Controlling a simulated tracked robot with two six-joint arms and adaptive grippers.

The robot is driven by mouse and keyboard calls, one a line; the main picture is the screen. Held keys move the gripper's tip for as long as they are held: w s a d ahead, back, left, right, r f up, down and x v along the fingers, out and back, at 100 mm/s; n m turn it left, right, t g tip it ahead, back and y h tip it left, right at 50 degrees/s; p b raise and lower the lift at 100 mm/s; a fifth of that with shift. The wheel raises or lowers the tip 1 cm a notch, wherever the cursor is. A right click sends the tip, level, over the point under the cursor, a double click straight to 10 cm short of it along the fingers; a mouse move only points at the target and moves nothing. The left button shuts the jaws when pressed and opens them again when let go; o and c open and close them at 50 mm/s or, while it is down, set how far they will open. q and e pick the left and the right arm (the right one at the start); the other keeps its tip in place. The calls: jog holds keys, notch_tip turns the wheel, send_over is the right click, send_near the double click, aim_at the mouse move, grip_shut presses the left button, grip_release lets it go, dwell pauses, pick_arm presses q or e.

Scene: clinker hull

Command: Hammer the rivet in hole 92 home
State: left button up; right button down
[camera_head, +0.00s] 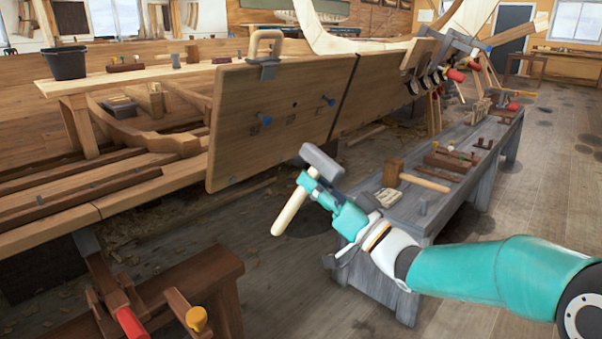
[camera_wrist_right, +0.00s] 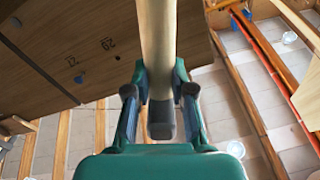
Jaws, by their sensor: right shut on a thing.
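My right gripper (camera_head: 322,187) is shut on the handle of a hammer (camera_head: 290,212), close below its grey head (camera_head: 321,162). The handle slants down to the left. In the right wrist view the pale hammer handle (camera_wrist_right: 157,40) runs up between the fingers of the right gripper (camera_wrist_right: 159,92). The hammer is in front of and below the upright plank (camera_head: 235,150), apart from it. The plank carries blue rivets (camera_head: 328,100), another blue rivet (camera_head: 266,120) and a dark hole (camera_head: 294,104). Its small number marks are too unclear to tell which is 92. My left gripper is out of view.
A grey bench (camera_head: 410,212) with a wooden mallet (camera_head: 393,172) and several blocks stands right of the plank. Clamps with red handles (camera_head: 456,75) hold its far end. A black bucket (camera_head: 67,62) stands on a board at left. Open floor lies between plank and bench.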

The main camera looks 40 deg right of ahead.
jog(key=shift+s+r, duration=0.1)
jog(key=shift+r, duration=0.05)
dwell(0.8)
jog(key=f+x, duration=0.1)
jog(key=x, duration=0.9)
jog(key=v, duration=1)
jog(key=shift+s+d+r, duration=0.15)
jog(key=shift+s+r, duration=0.05)
jog(key=shift+r, duration=0.2)
jog(key=shift+w+a, duration=0.1)
jog(key=shift+a, duration=0.1)
jog(key=shift+w, duration=0.2)
jog(key=shift+s, duration=0.1)
jog(key=shift+r, duration=0.1)
